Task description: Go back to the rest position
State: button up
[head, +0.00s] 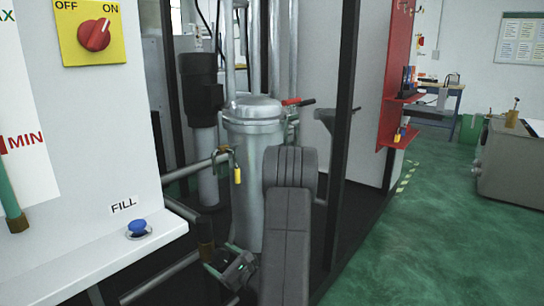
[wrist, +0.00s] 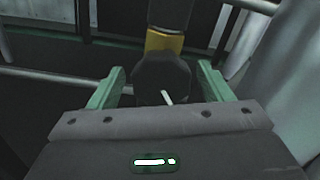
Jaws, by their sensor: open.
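My gripper (head: 222,264) is low in the head view, beside dark pipework left of my grey arm. In the wrist view its two green fingers (wrist: 161,82) stand apart and open. A dark rounded fitting (wrist: 160,72) with a small pale pin shows between the fingers. A yellow band (wrist: 164,41) and a dark upright pipe sit above it. I cannot tell whether the fingers touch the fitting. In the head view my arm hides part of the area around the gripper.
A silver filter vessel (head: 254,130) stands behind my arm. A yellow padlock (head: 238,174) hangs by a pipe. A white panel with a red switch (head: 95,35) and blue button (head: 137,227) is at left. A black frame post (head: 344,130) is close right. Green floor (head: 420,240) is open beyond.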

jog(key=v, duration=0.7)
jog(key=shift+p, duration=0.35)
jog(key=shift+s+d+r, duration=0.1)
